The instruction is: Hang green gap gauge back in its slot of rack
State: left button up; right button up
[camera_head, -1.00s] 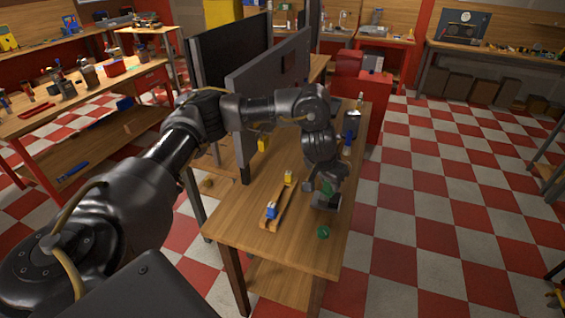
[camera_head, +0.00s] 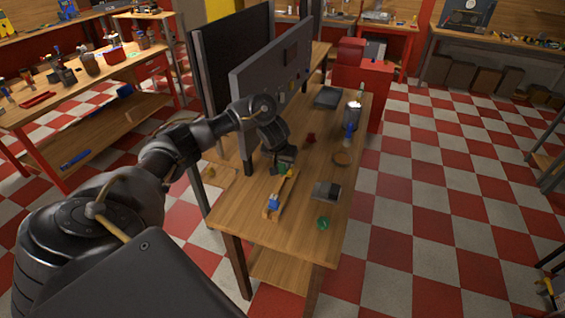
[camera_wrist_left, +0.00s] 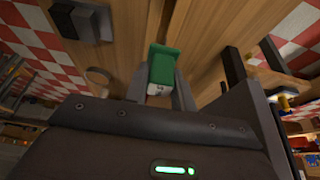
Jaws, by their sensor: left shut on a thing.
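My left gripper (camera_head: 285,166) is over the far end of the narrow wooden rack (camera_head: 280,194) on the table. It is shut on the green gap gauge (camera_head: 284,170), which shows only as a small green patch below the hand. In the left wrist view the green gauge (camera_wrist_left: 163,64) sits between the two fingers, with a pale lower part between them. A blue gauge (camera_head: 273,203) stands at the near end of the rack. The gripper hides the rack's far end, so I cannot tell whether the green gauge touches it. My right gripper is not in view.
Grey upright panels (camera_head: 275,75) stand along the table's left side, close to my left arm. A grey and black block (camera_head: 326,190), a round green thing (camera_head: 323,222) and a brown disc (camera_head: 342,158) lie right of the rack. The table's near corner is clear.

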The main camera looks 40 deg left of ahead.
aim_at(282, 174)
pick_arm(q)
jog(key=shift+d+r+p, duration=0.1)
jog(key=shift+r+p, duration=0.05)
jog(key=shift+p, duration=0.35)
jog(key=shift+s+f, duration=0.1)
jog(key=shift+f, duration=0.15)
notch_tip(282, 174, down, 5)
jog(key=shift+f+b, duration=0.1)
jog(key=shift+b, duration=0.9)
jog(key=shift+f, duration=0.5)
jog(key=shift+p, duration=1.1)
jog(key=shift+f+b, duration=0.3)
jog(key=shift+f, duration=1.15)
dwell(0.6)
dwell(0.5)
jog(key=o, duration=1.1)
jog(key=shift+c, duration=0.2)
